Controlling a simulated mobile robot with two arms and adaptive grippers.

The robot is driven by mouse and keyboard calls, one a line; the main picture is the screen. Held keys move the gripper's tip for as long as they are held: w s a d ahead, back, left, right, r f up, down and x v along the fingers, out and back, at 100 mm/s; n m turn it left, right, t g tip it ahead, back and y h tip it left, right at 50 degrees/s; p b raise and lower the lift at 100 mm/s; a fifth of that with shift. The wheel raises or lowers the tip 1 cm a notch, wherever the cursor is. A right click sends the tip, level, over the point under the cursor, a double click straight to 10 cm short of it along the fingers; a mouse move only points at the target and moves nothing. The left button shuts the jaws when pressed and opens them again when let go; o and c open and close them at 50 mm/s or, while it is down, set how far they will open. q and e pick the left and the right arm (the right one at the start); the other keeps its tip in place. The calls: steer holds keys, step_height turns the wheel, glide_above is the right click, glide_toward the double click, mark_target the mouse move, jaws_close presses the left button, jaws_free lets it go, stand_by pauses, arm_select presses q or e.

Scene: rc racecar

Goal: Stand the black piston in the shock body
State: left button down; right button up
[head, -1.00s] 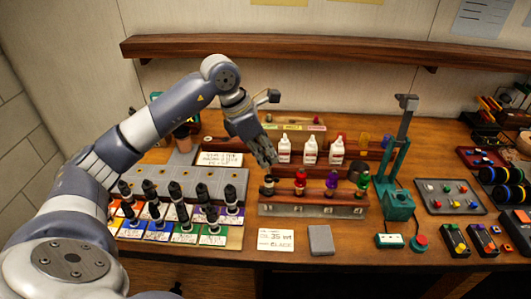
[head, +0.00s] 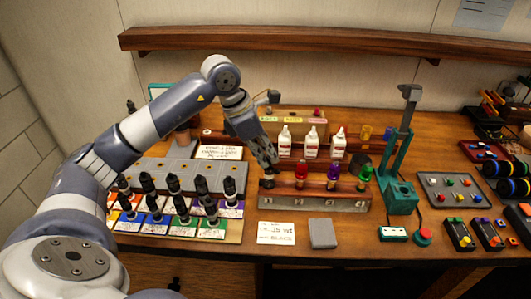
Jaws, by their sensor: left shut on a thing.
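My left gripper (head: 267,166) is shut and points down over the leftmost place of the wooden rack. The black piston is mostly hidden between its fingers, too small to make out clearly. Right below the fingertips is a dark shock body (head: 268,182) in the rack (head: 315,203). The fingers cover its top, so I cannot tell whether the piston has entered it. Red (head: 300,173), purple (head: 332,176) and green (head: 364,176) bodies stand upright to its right in the same rack. My right gripper is not in view.
Several black upright parts stand on coloured cards (head: 183,232) at left. White bottles (head: 311,143) stand behind the rack. A teal press (head: 399,190) rises to its right. A written card (head: 276,233) and a grey pad (head: 322,233) lie in front.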

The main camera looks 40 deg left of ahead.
arm_select(q)
steer(key=shift+f+b, duration=0.8)
steer(key=shift+f, duration=0.3)
steer(key=shift+f, duration=0.15)
steer(key=c, duration=1.6)
jaws_free()
steer(key=shift+o, duration=0.2)
steer(key=shift+r, duration=0.25)
steer(key=v, duration=1.1)
steer(key=shift+s+r, duration=0.2)
steer(key=shift+r, duration=0.05)
steer(key=shift+a, duration=0.1)
